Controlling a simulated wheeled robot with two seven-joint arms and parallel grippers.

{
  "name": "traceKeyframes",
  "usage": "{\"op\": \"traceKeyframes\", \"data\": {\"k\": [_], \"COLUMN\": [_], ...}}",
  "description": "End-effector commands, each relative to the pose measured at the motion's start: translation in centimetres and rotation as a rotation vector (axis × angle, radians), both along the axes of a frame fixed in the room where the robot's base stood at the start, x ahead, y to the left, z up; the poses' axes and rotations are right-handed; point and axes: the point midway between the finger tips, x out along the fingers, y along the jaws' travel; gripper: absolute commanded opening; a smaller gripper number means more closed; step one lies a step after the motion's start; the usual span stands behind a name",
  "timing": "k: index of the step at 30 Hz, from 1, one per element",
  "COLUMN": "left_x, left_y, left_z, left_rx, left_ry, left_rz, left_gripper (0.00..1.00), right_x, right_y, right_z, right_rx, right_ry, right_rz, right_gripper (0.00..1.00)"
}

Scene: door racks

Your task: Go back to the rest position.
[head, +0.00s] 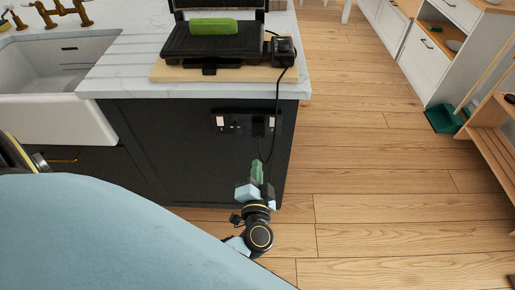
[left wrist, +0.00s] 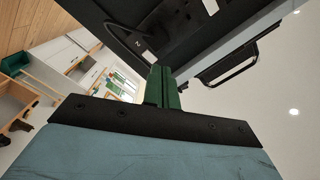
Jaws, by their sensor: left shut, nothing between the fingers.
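My left gripper (head: 257,172) is in front of the dark end panel of the kitchen island, below the socket panel, close to the hanging cable. Its green fingers are together with nothing between them. They also show shut in the left wrist view (left wrist: 162,87), pointing up toward a dark surface. I cannot tell whether the fingers touch the cable. My light blue left arm fills the lower left of the head view. My right gripper is in neither view.
A black grill (head: 212,42) with a green block (head: 213,26) stands on the marble counter (head: 125,68). Its cable (head: 277,105) hangs by the socket panel (head: 243,124). A white sink (head: 48,75) is left. Wooden floor (head: 390,190) is clear right, before a wooden rack (head: 490,112).

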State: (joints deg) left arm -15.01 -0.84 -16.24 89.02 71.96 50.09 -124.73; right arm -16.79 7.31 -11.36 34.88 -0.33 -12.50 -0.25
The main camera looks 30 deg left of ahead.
Motion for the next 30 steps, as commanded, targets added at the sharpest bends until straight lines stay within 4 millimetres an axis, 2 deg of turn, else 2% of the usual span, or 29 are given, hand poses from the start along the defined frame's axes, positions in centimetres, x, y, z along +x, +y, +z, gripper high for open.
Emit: {"op": "traceKeyframes", "data": {"k": [3, 9, 21, 23, 26, 29, 30], "left_x": [-2.1, -3.9, -4.2, -4.1, -4.1, -4.8, -5.4], "left_y": [-1.3, -2.4, -2.8, -3.2, -4.4, -5.8, -6.3], "left_z": [0.1, 0.0, -0.5, -1.4, -4.2, -8.6, -10.7], "left_rx": [-0.002, -0.001, -0.007, -0.02, -0.074, -0.17, -0.218], "left_ry": [0.002, 0.001, -0.002, -0.001, 0.013, 0.076, 0.117], "left_rz": [0.0, 0.0, -0.021, -0.061, -0.174, -0.318, -0.371], "left_gripper": [0.0, 0.0, 0.0, 0.0, 0.0, 0.0, 0.0], "right_x": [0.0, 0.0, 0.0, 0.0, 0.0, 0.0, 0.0], "right_y": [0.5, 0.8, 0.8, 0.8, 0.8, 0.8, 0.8], "right_z": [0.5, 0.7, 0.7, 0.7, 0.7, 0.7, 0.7], "right_rx": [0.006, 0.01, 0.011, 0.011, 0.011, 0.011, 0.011], "right_ry": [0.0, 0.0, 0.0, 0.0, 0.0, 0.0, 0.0], "right_rz": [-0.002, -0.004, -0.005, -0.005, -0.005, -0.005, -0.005], "right_gripper": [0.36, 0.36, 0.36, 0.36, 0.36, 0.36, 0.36]}}
